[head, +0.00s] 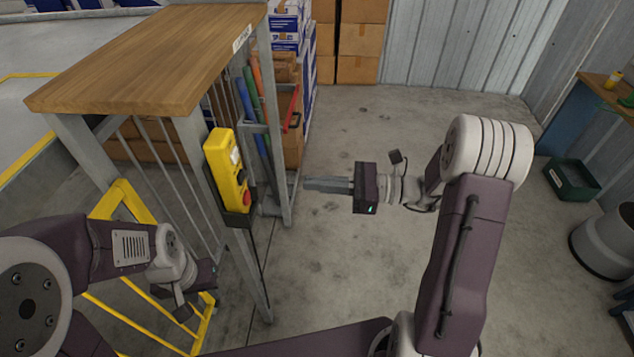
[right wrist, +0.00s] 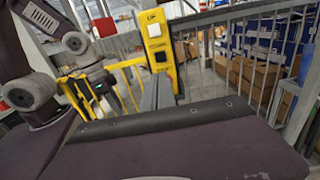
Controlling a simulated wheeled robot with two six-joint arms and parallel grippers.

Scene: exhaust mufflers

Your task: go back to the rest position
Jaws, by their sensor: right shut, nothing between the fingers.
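My right gripper (head: 308,185) is in the middle of the head view, pointing left, with its fingers together and nothing between them. Its fingertips are to the right of the yellow control box (head: 226,165) with a red button, and look apart from it. In the right wrist view the box (right wrist: 158,45) carries "UP" lettering above the grey fingers (right wrist: 157,92). My left gripper (head: 187,300) is low at the left, by the yellow frame. Its fingers are too small and dark to tell open from shut.
A wood-topped table (head: 150,50) with metal legs stands at the left, with a yellow frame (head: 135,215) beneath it. Cardboard boxes (head: 358,40) stand at the back. A green bin (head: 572,180) and a grey bin (head: 605,240) are at the right. The middle floor is clear.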

